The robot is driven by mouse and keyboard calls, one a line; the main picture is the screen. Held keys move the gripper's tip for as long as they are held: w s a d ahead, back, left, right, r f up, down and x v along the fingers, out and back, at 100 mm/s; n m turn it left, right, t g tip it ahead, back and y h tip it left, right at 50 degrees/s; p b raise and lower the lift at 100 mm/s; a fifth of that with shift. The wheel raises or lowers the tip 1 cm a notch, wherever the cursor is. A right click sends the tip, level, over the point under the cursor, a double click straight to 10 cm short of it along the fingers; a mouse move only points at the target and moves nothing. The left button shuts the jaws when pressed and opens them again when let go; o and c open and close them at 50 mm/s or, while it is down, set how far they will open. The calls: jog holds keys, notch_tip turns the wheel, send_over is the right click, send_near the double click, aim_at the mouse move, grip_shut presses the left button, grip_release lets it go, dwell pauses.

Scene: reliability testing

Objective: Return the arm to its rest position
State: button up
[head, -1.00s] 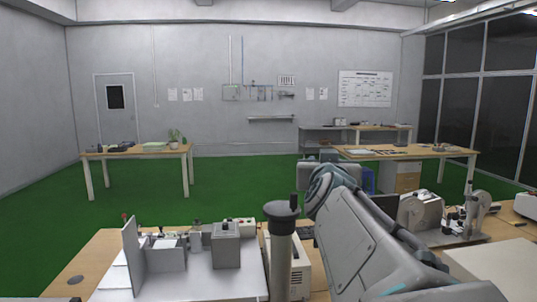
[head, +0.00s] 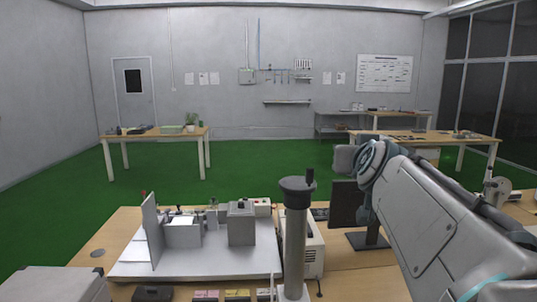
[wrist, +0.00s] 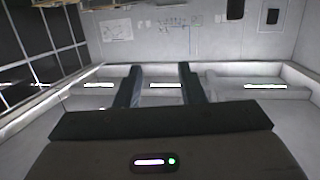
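My arm (head: 430,215) reaches in from the lower right of the head view, over the right part of the near bench, with its bent joint held above the bench top. My gripper (wrist: 159,80) shows in the wrist view, its two dark fingers spread well apart with nothing between them. The wrist view looks over the upper room: wall, ceiling and lights, seen upside down. The gripper's fingertips cannot be made out in the head view.
The near bench (head: 340,285) carries a white test rig (head: 205,268), a grey post (head: 295,240) and a monitor (head: 345,205) close to my arm. Green floor (head: 270,175) lies open behind it. Two tables (head: 155,135) (head: 425,137) stand farther back.

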jog(key=s+a+f+n+g+y, duration=0.1)
jog(key=s+a+f+g+y, duration=0.2)
jog(key=f, duration=0.6)
jog(key=s+a+f+n+g, duration=0.1)
jog(key=s+a+f+g, duration=0.2)
jog(key=s+f, duration=0.4)
jog(key=s+f+g, duration=0.6)
jog(key=s+f, duration=0.6)
jog(key=f, duration=0.2)
jog(key=shift+s+f+g, duration=0.15)
jog(key=shift+f+g, duration=0.15)
